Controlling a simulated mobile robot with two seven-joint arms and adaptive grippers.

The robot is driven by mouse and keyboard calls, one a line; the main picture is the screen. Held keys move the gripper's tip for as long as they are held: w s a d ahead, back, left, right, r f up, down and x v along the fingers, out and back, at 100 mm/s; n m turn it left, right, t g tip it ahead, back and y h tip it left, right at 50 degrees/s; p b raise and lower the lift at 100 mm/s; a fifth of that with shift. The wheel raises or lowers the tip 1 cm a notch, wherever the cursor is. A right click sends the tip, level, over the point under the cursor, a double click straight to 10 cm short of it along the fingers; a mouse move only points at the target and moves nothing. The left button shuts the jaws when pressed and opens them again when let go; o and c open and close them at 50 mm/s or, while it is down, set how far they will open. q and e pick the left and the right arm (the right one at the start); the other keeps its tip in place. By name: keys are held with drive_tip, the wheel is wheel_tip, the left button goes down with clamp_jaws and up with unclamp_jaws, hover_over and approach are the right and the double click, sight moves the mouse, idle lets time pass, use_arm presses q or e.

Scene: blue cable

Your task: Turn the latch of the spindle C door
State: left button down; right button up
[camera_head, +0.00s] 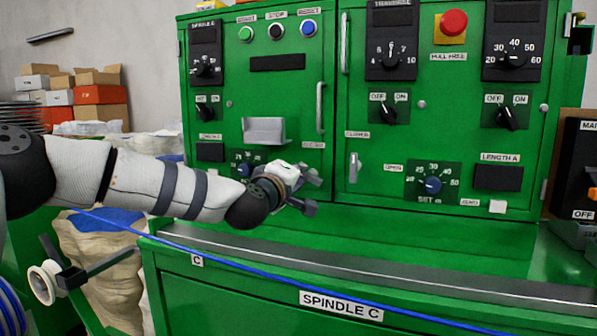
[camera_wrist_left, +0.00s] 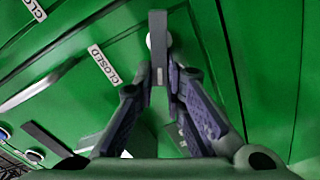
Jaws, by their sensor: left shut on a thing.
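The spindle C door is the left green door (camera_head: 285,90) of the cabinet, with a grey bar handle (camera_head: 320,108) on its right edge. Its latch is hidden behind my left gripper (camera_head: 309,190) in the head view. In the left wrist view the latch (camera_wrist_left: 157,30) is a narrow grey bar with a pale round part beside it. My left gripper (camera_wrist_left: 164,84) is shut on the latch's near end, one finger on each side. A CLOSED label (camera_wrist_left: 103,64) sits left of the latch. My right gripper is not in view.
The right green door has its own latch (camera_head: 354,167), close to the right of my gripper. A blue cable (camera_head: 270,275) runs across in front of the cabinet, below my left arm. A metal-edged ledge (camera_head: 380,265) lies under the doors.

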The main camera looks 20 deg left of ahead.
use_arm(q)
drive_tip(key=n, duration=0.2)
drive_tip(key=f+n, duration=0.1)
drive_tip(key=n, duration=0.1)
drive_tip(key=shift+n, duration=0.6)
drive_tip(key=c, duration=1.7)
unclamp_jaws()
drive_tip(key=shift+o, duration=0.2)
drive_tip(key=s, duration=1.2)
drive_tip(key=shift+a, duration=0.15)
drive_tip(key=shift+f, duration=0.1)
